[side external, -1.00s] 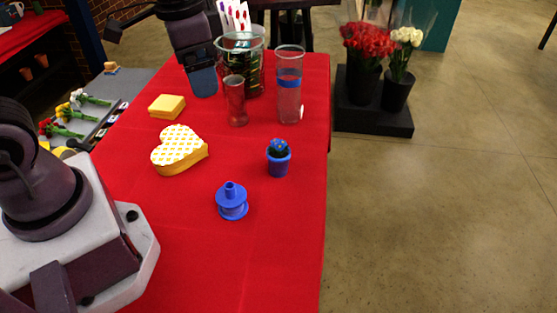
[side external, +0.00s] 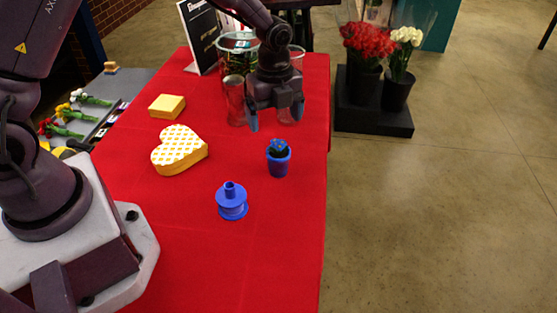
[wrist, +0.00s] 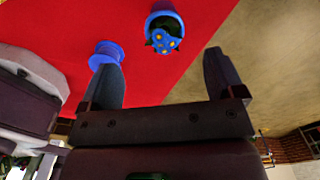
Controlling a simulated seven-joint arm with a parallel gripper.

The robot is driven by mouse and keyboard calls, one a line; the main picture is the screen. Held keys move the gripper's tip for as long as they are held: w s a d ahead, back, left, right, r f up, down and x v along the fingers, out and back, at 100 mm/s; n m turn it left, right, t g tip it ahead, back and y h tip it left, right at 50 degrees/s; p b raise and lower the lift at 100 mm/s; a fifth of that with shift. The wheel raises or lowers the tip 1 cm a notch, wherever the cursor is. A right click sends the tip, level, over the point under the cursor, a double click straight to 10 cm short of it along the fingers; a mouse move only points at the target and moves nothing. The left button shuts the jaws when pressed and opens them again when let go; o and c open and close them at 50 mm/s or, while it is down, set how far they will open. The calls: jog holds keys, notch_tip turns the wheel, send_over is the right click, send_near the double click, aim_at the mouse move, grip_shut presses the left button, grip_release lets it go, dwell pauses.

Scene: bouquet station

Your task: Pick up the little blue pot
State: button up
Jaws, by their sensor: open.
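The little blue pot (side external: 279,166) stands upright on the red tablecloth near its right edge, with a small plant with blue flowers in it. In the wrist view the pot (wrist: 163,8) shows at the top, with yellow-centred blue flowers facing the camera. My gripper (side external: 275,122) is open and empty, fingers pointing down, above and a little behind the pot in the side view. In the wrist view my gripper's two fingers (wrist: 163,72) are spread apart, with the pot beyond their tips and touching neither.
A blue spool-like object (side external: 232,203) stands nearer the front, left of the pot. A heart-shaped box (side external: 178,150) and a yellow box (side external: 167,107) lie to the left. The front of the cloth is clear.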

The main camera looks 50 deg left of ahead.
aim_at(279, 142)
notch_tip(279, 142, down, 4)
jog(key=shift+r, duration=0.1)
jog(key=shift+w+d+f, duration=0.1)
jog(key=shift+d+f, duration=0.15)
jog(key=shift+f, duration=1.1)
jog(key=shift+w+d+f, duration=0.1)
jog(key=shift+d+f, duration=0.1)
jog(key=shift+f, duration=1.15)
jog(key=shift+c, duration=0.2)
jog(key=c, duration=1.2)
jog(key=shift+r, duration=0.15)
